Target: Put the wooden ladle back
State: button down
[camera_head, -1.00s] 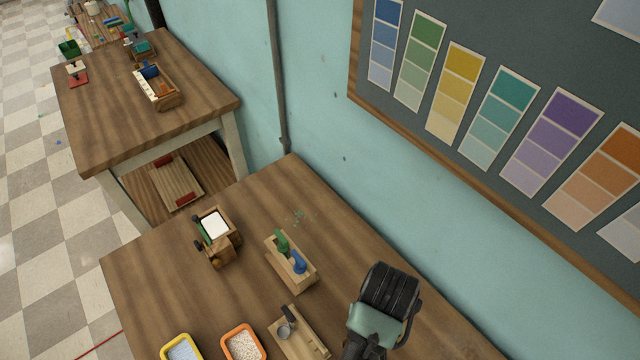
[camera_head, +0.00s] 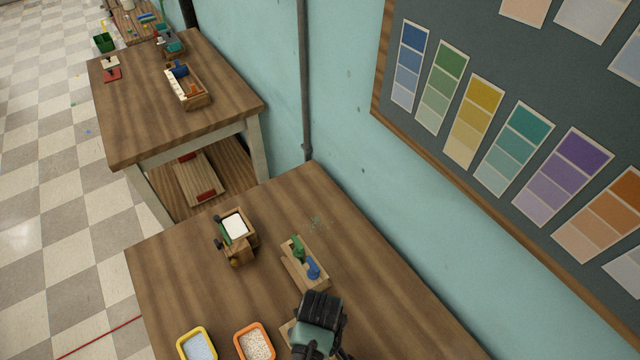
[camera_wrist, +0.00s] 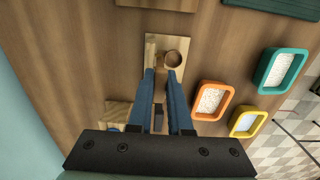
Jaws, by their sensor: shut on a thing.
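In the wrist view, the blue fingers of my gripper (camera_wrist: 163,73) point at a pale wooden board (camera_wrist: 153,44). A small round wooden bowl, which looks like the ladle (camera_wrist: 173,59), shows just beyond the fingertips, over the board. My gripper is shut on the ladle; the grip point is partly hidden, and I cannot tell whether the ladle touches the board. In the head view, my gripper hides the ladle and most of the board; only a pale board edge (camera_head: 287,329) shows beside it.
A wooden holder with green and blue tools (camera_head: 305,264) stands just behind my gripper. An orange tray (camera_head: 240,334) and a yellow tray (camera_head: 183,343) lie to the left. A wooden box (camera_head: 247,244) stands farther back. The table's right side along the wall is clear.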

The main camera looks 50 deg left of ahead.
jog(key=shift+f, duration=0.75)
jog(key=shift+f, duration=0.15)
jog(key=c, duration=0.8)
grip_release()
jog(key=shift+c, duration=0.2)
